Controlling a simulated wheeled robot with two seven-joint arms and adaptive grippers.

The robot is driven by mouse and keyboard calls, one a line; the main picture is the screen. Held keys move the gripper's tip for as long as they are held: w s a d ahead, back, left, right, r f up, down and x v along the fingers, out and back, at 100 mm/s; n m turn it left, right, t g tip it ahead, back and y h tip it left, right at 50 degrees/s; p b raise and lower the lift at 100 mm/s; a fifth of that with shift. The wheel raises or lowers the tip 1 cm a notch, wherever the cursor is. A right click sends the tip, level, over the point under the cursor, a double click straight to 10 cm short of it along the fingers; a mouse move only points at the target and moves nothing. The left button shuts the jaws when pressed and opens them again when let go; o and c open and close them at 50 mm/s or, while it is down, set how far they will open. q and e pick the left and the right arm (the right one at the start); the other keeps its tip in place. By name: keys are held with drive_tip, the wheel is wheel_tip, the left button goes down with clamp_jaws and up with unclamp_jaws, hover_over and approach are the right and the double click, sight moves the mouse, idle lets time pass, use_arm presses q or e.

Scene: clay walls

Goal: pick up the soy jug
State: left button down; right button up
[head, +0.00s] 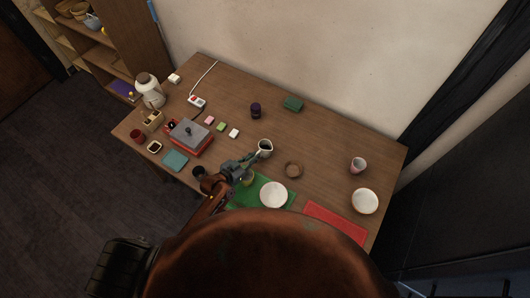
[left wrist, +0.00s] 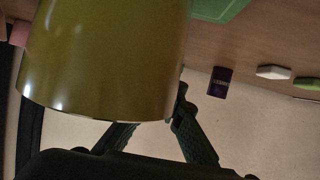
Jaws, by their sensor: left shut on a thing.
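The soy jug (head: 265,146) is a small pale jug with a dark opening, near the middle of the table in the head view. My left gripper (head: 257,156) reaches it from the lower left and is shut on it. I cannot tell whether the jug touches the table. That cup (head: 248,179) stands beside my left wrist in the head view. My right gripper is not in view.
A white bowl (head: 273,195) sits on a green mat (head: 243,197), with a red mat (head: 335,222) to its right.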

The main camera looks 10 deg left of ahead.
use_arm(q)
drive_tip(key=shift+r, duration=0.2)
idle(0.5)
drive_tip(key=shift+r, duration=1.05)
drive_tip(key=s+a+r, duration=0.9)
drive_tip(key=s+r, duration=0.1)
drive_tip(key=shift+a+r, duration=0.25)
drive_tip(key=shift+a, duration=0.1)
idle(0.3)
